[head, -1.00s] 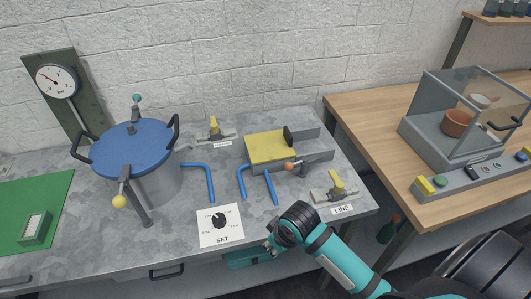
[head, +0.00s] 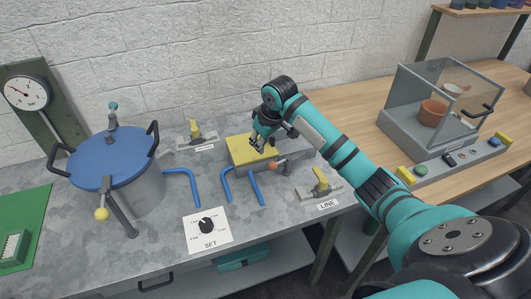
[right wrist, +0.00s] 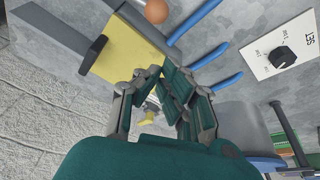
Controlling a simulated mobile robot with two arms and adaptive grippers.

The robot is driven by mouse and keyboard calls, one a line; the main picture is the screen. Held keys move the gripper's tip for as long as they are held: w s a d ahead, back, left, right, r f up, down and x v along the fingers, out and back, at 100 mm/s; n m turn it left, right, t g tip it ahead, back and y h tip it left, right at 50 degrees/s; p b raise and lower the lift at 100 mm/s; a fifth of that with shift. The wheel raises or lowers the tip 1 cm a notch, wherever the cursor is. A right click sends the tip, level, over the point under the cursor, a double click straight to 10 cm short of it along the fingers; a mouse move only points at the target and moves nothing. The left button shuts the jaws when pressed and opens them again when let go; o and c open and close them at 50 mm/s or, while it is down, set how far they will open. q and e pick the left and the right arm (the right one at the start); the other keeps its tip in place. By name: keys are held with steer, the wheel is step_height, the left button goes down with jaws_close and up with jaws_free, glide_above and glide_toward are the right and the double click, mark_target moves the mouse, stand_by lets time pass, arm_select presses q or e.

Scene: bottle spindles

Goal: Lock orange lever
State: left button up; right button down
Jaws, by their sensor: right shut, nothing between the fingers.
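The orange lever shows as a round orange knob (head: 272,164) on a short grey arm, at the front right of a yellow block (head: 240,152) on the grey workbench. The knob also shows at the top of the right wrist view (right wrist: 156,11). My right gripper (head: 255,148) is over the yellow block, a little behind and left of the knob, pointing down. Its fingers (right wrist: 160,82) are shut and empty. In the head view the gripper and arm hide part of the block and its black handle; the handle shows in the right wrist view (right wrist: 90,56). My left gripper is out of view.
Blue pipes (head: 228,184) run in front of the block. A yellow-handled valve (head: 320,182) stands by the LINE label, another (head: 195,130) behind. A blue-lidded pot (head: 112,160) is left, a SET dial (head: 207,226) in front, and a glass-sided case (head: 435,100) right.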

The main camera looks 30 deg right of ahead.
mark_target(263, 158)
steer(key=shift+m, duration=0.3)
steer(key=d+r, duration=0.1)
steer(key=w+r, duration=0.1)
steer(key=d+r, duration=0.1)
steer(key=r, duration=0.1)
steer(key=shift+w+d, duration=0.3)
steer(key=shift+w, duration=0.05)
steer(key=shift+f, duration=0.15)
steer(key=p+x, duration=0.1)
steer(key=x, duration=0.8)
steer(key=shift+w, duration=0.1)
steer(key=s+p, duration=0.1)
steer(key=s+f+p, duration=0.1)
steer(key=s, duration=0.1)
steer(key=shift+d+f+p, duration=0.1)
steer(key=shift+d+p, duration=0.15)
steer(key=shift+p, duration=0.05)
steer(key=shift+s+d+f, duration=0.1)
steer(key=shift+s, duration=0.25)
steer(key=shift+w+f, duration=0.1)
